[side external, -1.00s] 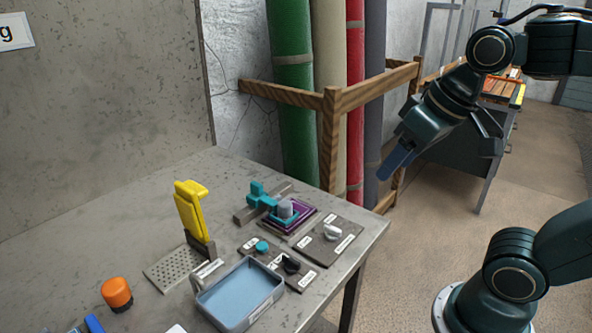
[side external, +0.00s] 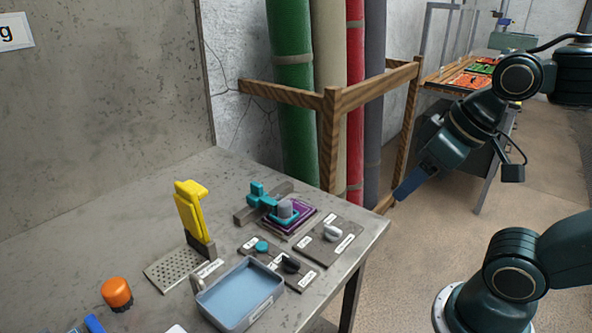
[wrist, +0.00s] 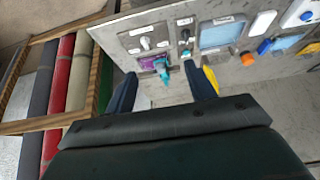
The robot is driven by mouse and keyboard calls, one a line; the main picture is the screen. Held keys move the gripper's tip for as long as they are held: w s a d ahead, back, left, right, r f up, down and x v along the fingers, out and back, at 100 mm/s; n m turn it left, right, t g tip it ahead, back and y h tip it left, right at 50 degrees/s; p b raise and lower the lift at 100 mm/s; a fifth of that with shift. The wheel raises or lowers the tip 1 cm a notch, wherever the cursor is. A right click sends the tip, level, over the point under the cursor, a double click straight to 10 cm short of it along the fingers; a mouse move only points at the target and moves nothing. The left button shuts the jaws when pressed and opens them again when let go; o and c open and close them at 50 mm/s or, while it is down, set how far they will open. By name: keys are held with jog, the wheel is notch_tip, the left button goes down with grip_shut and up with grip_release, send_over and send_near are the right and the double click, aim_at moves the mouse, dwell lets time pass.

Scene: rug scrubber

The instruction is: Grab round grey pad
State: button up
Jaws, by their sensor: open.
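A small round grey piece (side external: 285,208), which looks like the round grey pad, sits on the purple-edged square base (side external: 302,222) near the table's back right. A teal clamp-like part (side external: 262,198) reaches beside and around it. My gripper (side external: 407,187) is off the table's right side, well apart from the pad and above table height. In the wrist view my gripper (wrist: 162,90) has its two dark blue fingers spread with nothing between them. The purple base (wrist: 147,63) and teal part (wrist: 163,74) show beyond the fingers; the pad is too small to make out there.
A grey table (side external: 130,210) holds a yellow upright part (side external: 190,212), a blue-lined tray (side external: 240,290), an orange knob (side external: 117,292) and a plate with a white knob (side external: 332,232). A wooden rack (side external: 330,140) with rolled rugs stands behind. The air between gripper and table is clear.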

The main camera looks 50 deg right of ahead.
jog(key=shift+o, duration=0.4)
jog(key=w+r+n+g, duration=0.1)
jog(key=w+n, duration=0.2)
jog(key=w, duration=1)
jog(key=w+d+f+n+g+y, duration=0.1)
jog(key=w+d+f+n, duration=0.1)
jog(key=w+f, duration=0.2)
jog(key=w+d+f+n+g, duration=0.1)
jog(key=w+d+f, duration=0.2)
jog(key=w, duration=0.7)
jog(key=shift+d+f+n+y, duration=0.2)
jog(key=shift+f+n+y, duration=0.2)
jog(key=shift+w+f, duration=0.1)
send_over(285, 203)
jog(key=s, duration=0.1)
jog(key=shift+s+d+f, duration=0.1)
jog(key=shift+d+f, duration=0.05)
jog(key=shift+f, duration=1.2)
jog(key=shift+d+f, duration=0.15)
jog(key=shift+f, duration=1.2)
jog(key=shift+s+d+f, duration=0.1)
jog(key=shift+d+f, duration=0.05)
jog(key=shift+f, duration=1.2)
jog(key=shift+x, duration=2.6)
